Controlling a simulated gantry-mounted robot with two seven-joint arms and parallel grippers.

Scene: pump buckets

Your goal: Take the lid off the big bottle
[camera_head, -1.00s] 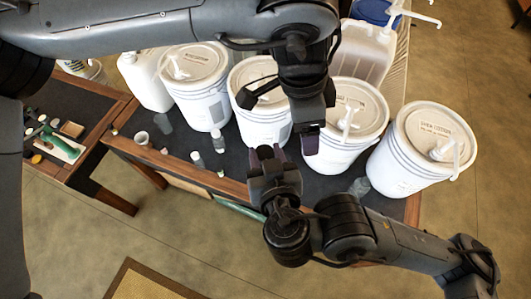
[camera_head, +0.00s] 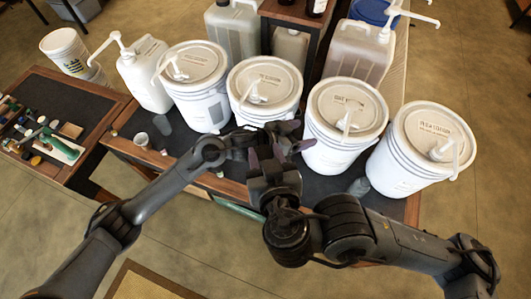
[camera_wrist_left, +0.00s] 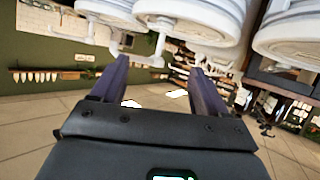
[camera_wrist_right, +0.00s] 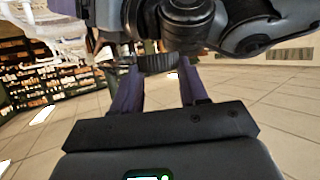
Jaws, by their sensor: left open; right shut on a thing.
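My left gripper (camera_head: 297,136) is open just in front of the buckets, in the middle of the head view. In the left wrist view its two fingers (camera_wrist_left: 160,78) are apart with nothing between them. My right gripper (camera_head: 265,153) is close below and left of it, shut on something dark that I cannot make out. The right wrist view shows a dark ridged shape (camera_wrist_right: 158,63) between or beyond its fingers, close to my left arm. A clear bottle (camera_head: 163,124) stands on the table at the left, another (camera_head: 359,187) at the right.
Several white pump buckets line the dark table: far left (camera_head: 203,98), left-middle (camera_head: 279,113), right-middle (camera_head: 325,148) and right (camera_head: 400,172). A white pump jug (camera_head: 148,83) stands at the left. A small white cup (camera_head: 142,140) is near the front edge. A side table (camera_head: 75,103) holds tools.

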